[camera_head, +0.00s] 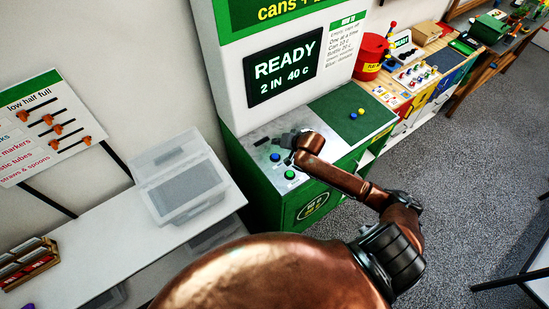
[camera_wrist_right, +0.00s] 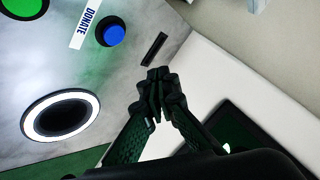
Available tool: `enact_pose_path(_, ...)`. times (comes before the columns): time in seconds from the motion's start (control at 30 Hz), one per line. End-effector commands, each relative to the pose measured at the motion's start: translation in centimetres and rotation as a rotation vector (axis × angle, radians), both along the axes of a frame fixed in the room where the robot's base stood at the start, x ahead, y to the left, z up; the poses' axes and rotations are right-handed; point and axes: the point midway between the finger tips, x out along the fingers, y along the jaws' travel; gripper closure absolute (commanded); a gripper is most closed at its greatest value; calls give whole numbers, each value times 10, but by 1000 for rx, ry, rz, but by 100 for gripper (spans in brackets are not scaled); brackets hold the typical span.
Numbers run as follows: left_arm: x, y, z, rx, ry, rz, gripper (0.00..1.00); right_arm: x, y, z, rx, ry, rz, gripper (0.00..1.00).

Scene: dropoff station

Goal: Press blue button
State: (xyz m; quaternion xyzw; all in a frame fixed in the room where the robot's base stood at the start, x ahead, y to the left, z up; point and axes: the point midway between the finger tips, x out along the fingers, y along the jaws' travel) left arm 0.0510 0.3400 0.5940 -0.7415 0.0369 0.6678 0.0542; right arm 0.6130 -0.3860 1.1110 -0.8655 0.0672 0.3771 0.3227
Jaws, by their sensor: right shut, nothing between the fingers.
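The blue button (camera_head: 275,157) sits on the grey panel of the green and white machine, near its front left. In the right wrist view the blue button (camera_wrist_right: 114,34) has a dark base and stands beside a DONATE label (camera_wrist_right: 87,22). My right gripper (camera_head: 288,140) is over the panel, close behind the blue button. In the wrist view my right gripper's fingertips (camera_wrist_right: 158,88) are together and empty, appearing apart from the button. A green button (camera_head: 290,174) is nearer the front edge. My left gripper is not in view.
The panel also has a dark slot (camera_wrist_right: 154,48) and a white-ringed round opening (camera_wrist_right: 60,115). The machine's screen (camera_head: 283,67) reads "READY 2 IN 40 c". A green mat (camera_head: 340,105) lies to the right. A clear lidded bin (camera_head: 180,183) stands on the left table.

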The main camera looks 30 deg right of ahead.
Motion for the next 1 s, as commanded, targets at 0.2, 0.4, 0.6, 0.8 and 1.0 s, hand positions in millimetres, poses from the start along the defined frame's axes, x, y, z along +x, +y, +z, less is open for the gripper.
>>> enact_pose_path(0.2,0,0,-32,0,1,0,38,0,0,-28,-1,0,0,100)
enact_pose_path(0.4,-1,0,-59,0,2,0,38,0,0,-51,-2,1,1,100)
enact_pose_path(0.6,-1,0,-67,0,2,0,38,0,0,-69,0,2,-1,100)
enact_pose_path(0.8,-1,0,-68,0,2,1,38,0,0,-76,-1,1,-1,100)
enact_pose_path(1.0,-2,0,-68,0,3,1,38,0,0,-76,-1,1,-1,100)
